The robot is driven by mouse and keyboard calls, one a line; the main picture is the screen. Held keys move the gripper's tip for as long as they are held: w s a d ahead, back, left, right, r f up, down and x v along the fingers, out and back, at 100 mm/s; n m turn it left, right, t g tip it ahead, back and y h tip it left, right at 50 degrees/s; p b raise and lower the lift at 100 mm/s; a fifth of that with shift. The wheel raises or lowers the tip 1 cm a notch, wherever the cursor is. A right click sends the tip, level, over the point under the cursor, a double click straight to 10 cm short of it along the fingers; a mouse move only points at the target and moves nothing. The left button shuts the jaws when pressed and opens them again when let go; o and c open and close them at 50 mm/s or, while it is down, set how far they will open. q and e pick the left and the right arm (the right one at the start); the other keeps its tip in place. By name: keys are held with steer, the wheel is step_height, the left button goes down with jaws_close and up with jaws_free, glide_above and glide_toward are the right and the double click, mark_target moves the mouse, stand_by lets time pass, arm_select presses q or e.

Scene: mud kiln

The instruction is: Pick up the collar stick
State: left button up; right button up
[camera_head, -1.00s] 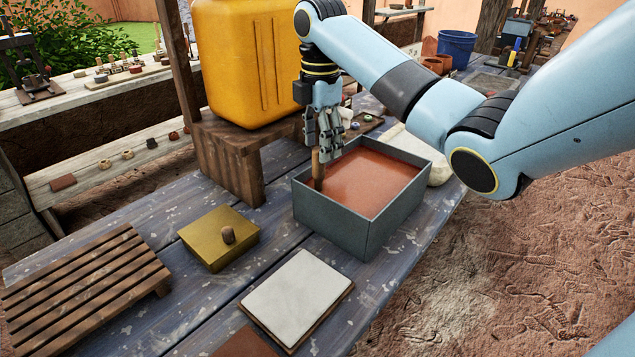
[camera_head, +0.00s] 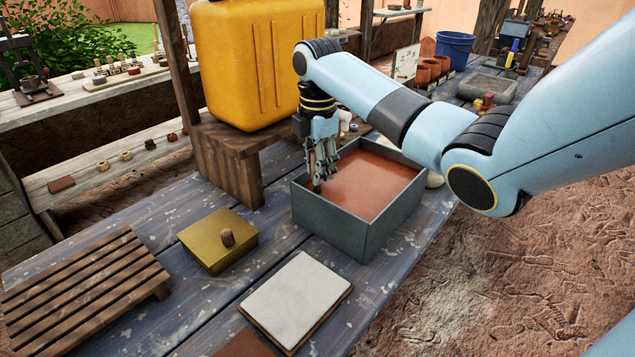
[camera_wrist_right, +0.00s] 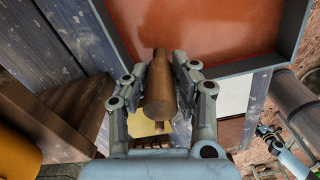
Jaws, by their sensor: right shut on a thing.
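The collar stick (camera_wrist_right: 159,92) is a brown wooden rod, thicker near one end. In the right wrist view it lies between the fingers of my right gripper (camera_wrist_right: 160,85), which is shut on it. In the head view my right gripper (camera_head: 322,160) points down over the near left corner of the grey box, and only the stick's lower end (camera_head: 317,186) shows below the fingers. The stick stands roughly upright at the edge of the reddish liquid; I cannot tell whether it touches the box.
The grey box (camera_head: 335,229) holds reddish liquid. A wooden stand (camera_head: 229,168) carries a yellow container (camera_head: 250,62) close left of my right gripper. A yellow lidded block (camera_head: 212,250), a white slab (camera_head: 296,300) and a slatted rack (camera_head: 85,290) lie on the table.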

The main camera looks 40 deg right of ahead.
jaws_close()
steer(key=shift+r, duration=0.15)
steer(key=shift+r, duration=0.3)
steer(key=r, duration=0.1)
steer(key=d+r, duration=0.1)
steer(key=r, duration=0.1)
steer(key=shift+s+r, duration=0.2)
steer(key=shift+r, duration=0.1)
steer(key=s+d+r, duration=0.6)
steer(key=s+d, duration=0.1)
steer(key=shift+d+r+b, duration=0.25)
steer(key=shift+d+b, duration=0.15)
steer(key=shift+s, duration=0.1)
